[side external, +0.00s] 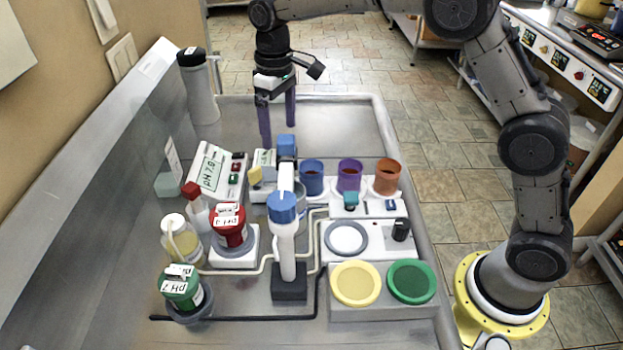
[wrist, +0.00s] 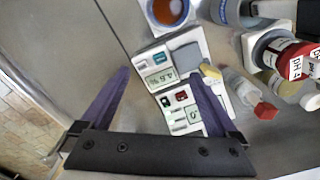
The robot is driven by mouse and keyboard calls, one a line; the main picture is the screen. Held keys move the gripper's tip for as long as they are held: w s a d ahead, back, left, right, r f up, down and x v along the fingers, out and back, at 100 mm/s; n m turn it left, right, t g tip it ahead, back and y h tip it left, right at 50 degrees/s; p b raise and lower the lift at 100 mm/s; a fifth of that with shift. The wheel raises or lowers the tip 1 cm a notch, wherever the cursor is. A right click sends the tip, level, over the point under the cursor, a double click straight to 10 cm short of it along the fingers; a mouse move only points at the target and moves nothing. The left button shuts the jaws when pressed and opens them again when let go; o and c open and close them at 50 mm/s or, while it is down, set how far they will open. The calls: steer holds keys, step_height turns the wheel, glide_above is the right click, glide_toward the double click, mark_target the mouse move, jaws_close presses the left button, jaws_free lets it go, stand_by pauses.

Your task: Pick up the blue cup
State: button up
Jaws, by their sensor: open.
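The blue cup (side external: 312,180) stands upright in the side external view, left of a purple cup and an orange cup, with dark reddish contents. In the wrist view the blue cup (wrist: 160,22) is cut by the top edge and shows a pale blue wall around orange-brown liquid. My gripper (side external: 278,138) points down over the far part of the steel worktop, behind and left of the blue cup. Its two purple fingers are apart with nothing held. In the wrist view the gripper (wrist: 161,75) spans white meters, with the cup beyond the fingertips.
The purple cup (side external: 349,176) and orange cup (side external: 387,177) stand close on the right. A tall white, blue-topped post (side external: 285,245) stands in front. A pH meter (side external: 216,170) and red-lidded jar (side external: 229,230) are left. The worktop's far right (side external: 345,125) is clear.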

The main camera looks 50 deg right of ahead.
steer(key=shift+m, duration=1)
steer(key=m, duration=0.4)
steer(key=shift+s+d+f, duration=0.1)
steer(key=shift+s, duration=0.2)
steer(key=shift+s+m, duration=0.3)
steer(key=shift+m, duration=0.9)
steer(key=s+m, duration=0.1)
steer(key=m, duration=0.3)
step_height(320, 180, up, 6)
steer(key=m, duration=1.2)
glide_above(311, 168)
steer(key=s+a, duration=0.2)
steer(key=f, duration=1.3)
steer(key=shift+w+d+f, duration=0.2)
steer(key=shift+d+f, duration=0.05)
